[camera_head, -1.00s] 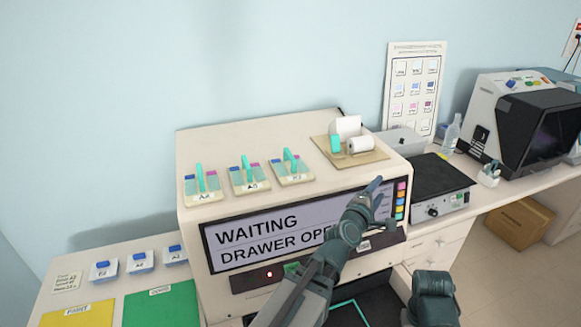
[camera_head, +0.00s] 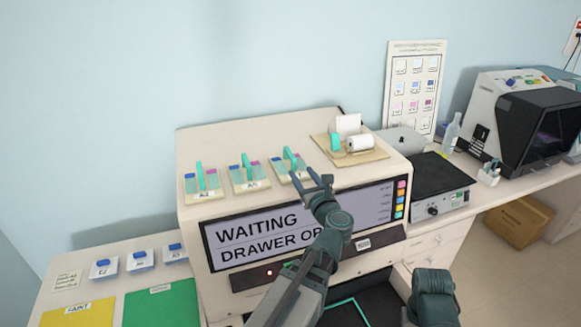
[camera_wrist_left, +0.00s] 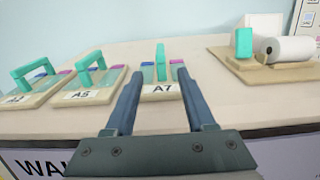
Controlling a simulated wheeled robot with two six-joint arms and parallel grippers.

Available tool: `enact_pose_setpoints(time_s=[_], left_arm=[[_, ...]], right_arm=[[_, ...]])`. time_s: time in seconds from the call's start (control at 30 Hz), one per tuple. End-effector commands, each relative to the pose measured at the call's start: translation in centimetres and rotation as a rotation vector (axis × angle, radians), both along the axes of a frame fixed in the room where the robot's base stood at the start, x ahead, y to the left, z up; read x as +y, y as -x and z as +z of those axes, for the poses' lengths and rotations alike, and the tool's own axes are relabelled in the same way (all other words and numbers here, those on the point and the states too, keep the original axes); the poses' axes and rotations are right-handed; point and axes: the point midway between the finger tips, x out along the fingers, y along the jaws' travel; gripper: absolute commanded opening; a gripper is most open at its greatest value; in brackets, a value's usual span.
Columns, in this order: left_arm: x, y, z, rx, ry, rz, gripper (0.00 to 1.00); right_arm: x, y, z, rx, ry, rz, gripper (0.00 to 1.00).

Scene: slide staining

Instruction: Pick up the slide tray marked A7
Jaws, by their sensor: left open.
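The slide tray marked A7 (camera_wrist_left: 160,91) sits on top of the stainer in the left wrist view, a beige base with a teal handle and colored slides. In the head view it is the rightmost tray (camera_head: 281,176) of the row of three. My left gripper (camera_head: 311,180) is open and empty, just in front of and to the right of it in the head view. In the left wrist view the two fingers (camera_wrist_left: 157,76) reach towards the tray, with its handle between and beyond their tips. My right gripper does not show clearly.
Tray A5 (camera_wrist_left: 84,96) stands close to the left, with another tray (camera_head: 203,193) beyond it. To the right is a beige board (camera_head: 372,156) with a paper roll (camera_head: 360,143). The stainer's screen (camera_head: 243,239) reads WAITING. The top behind the trays is clear.

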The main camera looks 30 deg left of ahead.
Motion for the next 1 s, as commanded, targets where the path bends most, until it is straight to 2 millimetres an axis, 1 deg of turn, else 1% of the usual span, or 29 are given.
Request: enact_pose_setpoints(time_s=[0.03, 0.1, 0.3, 0.4, 0.67, 0.77, 1.0], left_arm=[[1.0, -1.1, 0.0, 0.001, -0.001, 0.003, 0.55], [1.9, -1.9, 0.0, 0.001, -0.001, 0.002, 0.55], [4.0, -3.5, 0.0, 0.001, -0.002, 0.001, 0.55], [4.4, -3.8, 0.0, 0.001, -0.002, -0.001, 0.55], [4.7, -4.1, 0.1, 0.001, -0.002, -0.001, 0.55], [5.4, -4.7, 0.2, 0.001, -0.002, 0.0, 0.55], [8.0, -7.0, 0.4, 0.001, -0.002, 0.001, 0.55]], right_arm=[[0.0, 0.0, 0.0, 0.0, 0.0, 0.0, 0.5], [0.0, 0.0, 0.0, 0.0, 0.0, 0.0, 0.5], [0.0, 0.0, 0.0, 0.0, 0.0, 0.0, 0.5], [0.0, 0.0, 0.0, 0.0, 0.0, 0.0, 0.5], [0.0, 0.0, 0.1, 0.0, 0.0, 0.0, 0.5], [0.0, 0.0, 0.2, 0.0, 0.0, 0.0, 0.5], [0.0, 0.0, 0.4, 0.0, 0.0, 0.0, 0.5]])
